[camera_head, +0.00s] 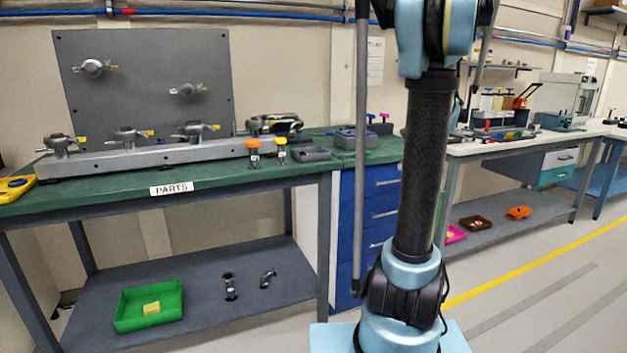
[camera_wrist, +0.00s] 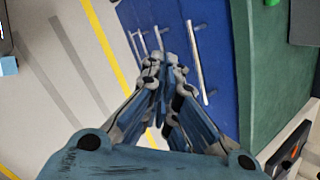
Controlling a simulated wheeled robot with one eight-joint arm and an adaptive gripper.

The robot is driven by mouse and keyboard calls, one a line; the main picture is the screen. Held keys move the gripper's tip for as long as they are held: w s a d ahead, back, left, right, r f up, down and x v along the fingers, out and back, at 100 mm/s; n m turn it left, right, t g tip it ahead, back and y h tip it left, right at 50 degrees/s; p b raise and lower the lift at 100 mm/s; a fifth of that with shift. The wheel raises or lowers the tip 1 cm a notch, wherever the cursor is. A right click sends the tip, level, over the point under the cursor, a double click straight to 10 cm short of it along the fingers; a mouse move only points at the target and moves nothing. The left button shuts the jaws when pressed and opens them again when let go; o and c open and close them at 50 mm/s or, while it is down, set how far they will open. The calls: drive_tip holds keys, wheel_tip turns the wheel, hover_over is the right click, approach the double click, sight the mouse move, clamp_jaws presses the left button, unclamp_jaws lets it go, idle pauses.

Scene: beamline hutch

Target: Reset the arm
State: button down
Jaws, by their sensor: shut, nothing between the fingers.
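My gripper (camera_wrist: 163,80) shows in the wrist view with its fingers together and nothing between them. It hangs in front of the blue drawer cabinet (camera_wrist: 180,30), apart from it as far as I can tell. In the head view my arm stands upright at the right of centre, folded up past the top edge. My gripper does not show clearly in the head view.
A green-topped workbench (camera_head: 105,200) with a PARTS label stands at the left, clamps on its rail. The blue drawer cabinet (camera_head: 372,215) is close to my arm. A white-topped bench (camera_head: 500,147) stands at the right. The floor by the yellow line (camera_head: 540,262) is clear.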

drive_tip(key=s+a+f+n+g+h, duration=0.1)
drive_tip(key=s+a+f+n, duration=0.1)
drive_tip(key=s+a+n, duration=0.5)
drive_tip(key=s+a+f+n+g, duration=0.15)
drive_tip(key=s+a, duration=0.35)
drive_tip(key=s, duration=0.5)
drive_tip(key=s+a+f+n+h, duration=0.2)
drive_tip(key=s+f+n, duration=0.9)
drive_tip(key=s, duration=0.5)
drive_tip(key=shift+s+a+f, duration=0.15)
drive_tip(key=shift+s+a, duration=0.1)
